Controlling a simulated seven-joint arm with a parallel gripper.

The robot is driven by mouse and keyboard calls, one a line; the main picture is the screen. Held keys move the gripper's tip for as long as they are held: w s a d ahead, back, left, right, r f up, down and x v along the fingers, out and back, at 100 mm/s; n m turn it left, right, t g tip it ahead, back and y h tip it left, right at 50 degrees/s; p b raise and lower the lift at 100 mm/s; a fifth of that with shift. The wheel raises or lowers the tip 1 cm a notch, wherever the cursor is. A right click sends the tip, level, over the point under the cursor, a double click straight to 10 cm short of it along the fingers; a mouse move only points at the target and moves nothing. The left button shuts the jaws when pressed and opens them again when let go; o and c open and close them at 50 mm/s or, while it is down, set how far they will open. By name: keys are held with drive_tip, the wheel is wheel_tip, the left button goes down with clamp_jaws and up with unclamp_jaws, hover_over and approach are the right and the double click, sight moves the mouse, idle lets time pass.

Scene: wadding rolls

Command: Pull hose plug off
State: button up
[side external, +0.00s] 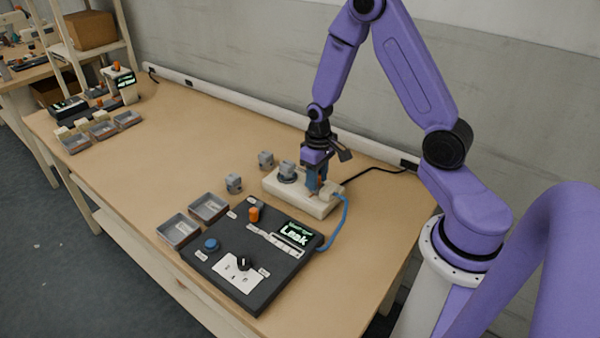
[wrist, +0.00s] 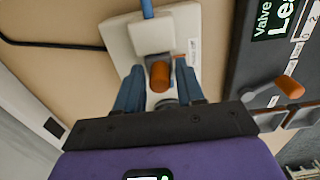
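The orange hose plug (wrist: 160,76) sits at a pale block on the beige fixture (side external: 290,197), which also shows in the wrist view (wrist: 118,38). A blue hose (side external: 344,218) runs from the fixture to the dark test box (side external: 226,262); it enters the wrist view at the top (wrist: 147,9). My gripper (side external: 316,190) points down over the fixture. In the wrist view its blue fingers (wrist: 160,72) stand either side of the plug, with narrow gaps visible, so it looks open. The plug is mostly hidden in the side view.
The test box screen (side external: 294,233) reads "Leak". A grey part (side external: 287,171) is on the fixture; others stand beside it (side external: 266,160) and nearer the box (side external: 234,183). Two grey bins (side external: 179,231) sit left of the box.

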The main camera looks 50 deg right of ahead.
drive_tip(key=shift+r, duration=0.1)
drive_tip(key=shift+r, duration=3.4)
drive_tip(key=shift+s+a+r, duration=0.1)
drive_tip(key=shift+a+r, duration=0.1)
drive_tip(key=shift+a, duration=0.15)
drive_tip(key=s+a+r+n, duration=0.4)
drive_tip(key=s+a, duration=0.3)
drive_tip(key=s+a+r+n, duration=0.4)
drive_tip(key=s+a+n, duration=0.1)
drive_tip(key=s+a, duration=0.15)
drive_tip(key=s+r+n, duration=0.2)
drive_tip(key=s+n, duration=0.1)
drive_tip(key=s, duration=0.6)
drive_tip(key=shift+r+n, duration=0.2)
drive_tip(key=shift+n, duration=0.1)
